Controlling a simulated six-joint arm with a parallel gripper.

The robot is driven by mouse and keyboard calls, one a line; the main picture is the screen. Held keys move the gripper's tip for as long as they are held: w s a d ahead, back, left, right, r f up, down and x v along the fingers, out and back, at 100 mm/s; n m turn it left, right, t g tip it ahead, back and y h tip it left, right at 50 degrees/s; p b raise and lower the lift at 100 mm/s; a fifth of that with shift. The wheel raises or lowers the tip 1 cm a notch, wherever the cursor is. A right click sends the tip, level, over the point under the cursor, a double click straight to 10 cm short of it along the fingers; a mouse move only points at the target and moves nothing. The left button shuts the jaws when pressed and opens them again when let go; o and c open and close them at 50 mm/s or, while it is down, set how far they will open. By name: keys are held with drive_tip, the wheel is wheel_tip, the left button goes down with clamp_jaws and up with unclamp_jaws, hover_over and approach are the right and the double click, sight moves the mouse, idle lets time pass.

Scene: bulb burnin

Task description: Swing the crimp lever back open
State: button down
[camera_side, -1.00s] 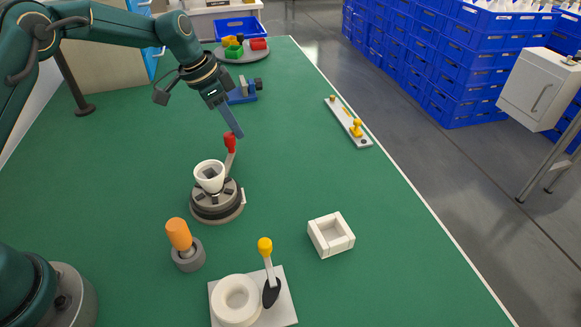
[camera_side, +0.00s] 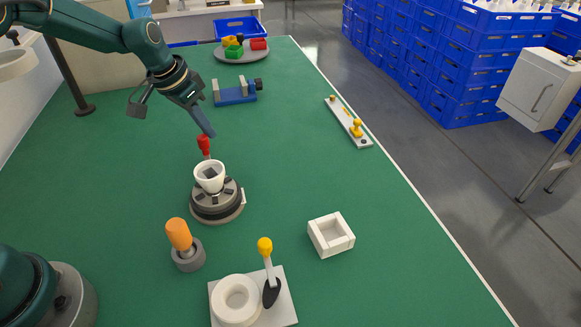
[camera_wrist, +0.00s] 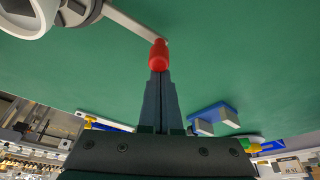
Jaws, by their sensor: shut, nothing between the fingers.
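The crimp lever's red knob (camera_side: 204,144) stands up behind the round grey crimp base (camera_side: 218,208), which holds a white cup (camera_side: 209,178). In the wrist view the lever arm (camera_wrist: 130,22) runs from the base to the red knob (camera_wrist: 158,54). My gripper (camera_side: 211,134) is shut and empty, its fingertips at the knob. In the wrist view the closed fingertips (camera_wrist: 161,74) meet the knob's end; they look in contact with it but not around it. The cup hides the lever's lower part in the side view.
An orange-handled tool (camera_side: 179,235) stands in a grey holder in front. A yellow-knobbed lever (camera_side: 266,247) on a white plate and a white square tray (camera_side: 331,235) are nearby. A blue vise (camera_side: 236,94) lies behind.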

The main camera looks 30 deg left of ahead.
drive_tip(key=shift+w+d, duration=0.25)
drive_tip(key=shift+w, duration=0.7)
drive_tip(key=shift+w+d, duration=0.2)
drive_tip(key=shift+w, duration=0.75)
drive_tip(key=s+d+r+t, duration=0.1)
drive_tip(key=s+r, duration=0.2)
drive_tip(key=r, duration=0.5)
drive_tip(key=s+d+r+t, duration=0.1)
drive_tip(key=s+r, duration=0.2)
drive_tip(key=r, duration=0.6)
drive_tip(key=s+d+r, duration=0.2)
drive_tip(key=s+d, duration=0.1)
drive_tip(key=s, duration=0.4)
drive_tip(key=s+f+n, duration=0.1)
drive_tip(key=s+f, duration=0.3)
drive_tip(key=s, duration=0.3)
drive_tip(key=s+f+n, duration=0.1)
drive_tip(key=s+f, duration=0.3)
drive_tip(key=s, duration=0.4)
drive_tip(key=shift+d+f+y, duration=0.3)
drive_tip(key=shift+y, duration=0.1)
